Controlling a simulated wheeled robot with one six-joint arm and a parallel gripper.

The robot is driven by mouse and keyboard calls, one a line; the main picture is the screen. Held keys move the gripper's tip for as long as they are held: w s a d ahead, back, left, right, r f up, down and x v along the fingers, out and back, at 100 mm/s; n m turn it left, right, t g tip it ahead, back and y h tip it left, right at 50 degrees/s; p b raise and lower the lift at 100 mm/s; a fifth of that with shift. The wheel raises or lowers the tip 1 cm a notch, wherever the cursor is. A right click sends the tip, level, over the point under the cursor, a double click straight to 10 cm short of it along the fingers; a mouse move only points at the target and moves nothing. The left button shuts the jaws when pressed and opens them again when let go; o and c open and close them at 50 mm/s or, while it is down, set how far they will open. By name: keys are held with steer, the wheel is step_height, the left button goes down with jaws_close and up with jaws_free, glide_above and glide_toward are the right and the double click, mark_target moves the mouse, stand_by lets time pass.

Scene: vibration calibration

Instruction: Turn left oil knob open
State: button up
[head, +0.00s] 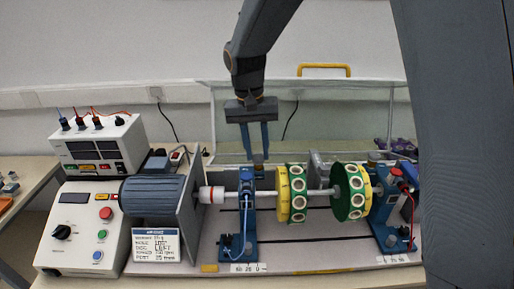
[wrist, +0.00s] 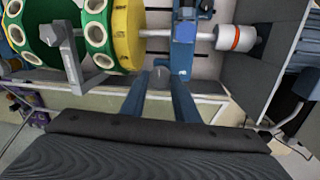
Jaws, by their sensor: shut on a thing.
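The left oil knob (head: 258,158) is a small dark grey cap above the left blue bearing stand (head: 246,215). My gripper (head: 258,150) points straight down over it from above, with its two blue fingers on either side of the knob. In the wrist view, the round grey top of the knob (wrist: 162,76) sits between my fingertips (wrist: 162,82), and the fingers are shut on it. The knob's turn angle cannot be told. The right blue bearing stand (head: 388,205) carries another dark knob (head: 374,158).
A shaft with green and yellow discs (head: 350,190) runs between the stands. A motor (head: 152,195) is at left, beside a control box (head: 85,230) and a meter box (head: 100,147). A clear guard with a yellow handle (head: 324,67) stands open behind.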

mark_target(254, 156)
steer(key=shift+m, duration=0.6)
steer(key=o, duration=1.1)
steer(key=shift+c, duration=0.2)
step_height(254, 156, up, 8)
steer(key=b, duration=0.2)
steer(key=shift+w+a, duration=0.15)
steer(key=shift+a, duration=0.25)
steer(key=shift+f, duration=0.1)
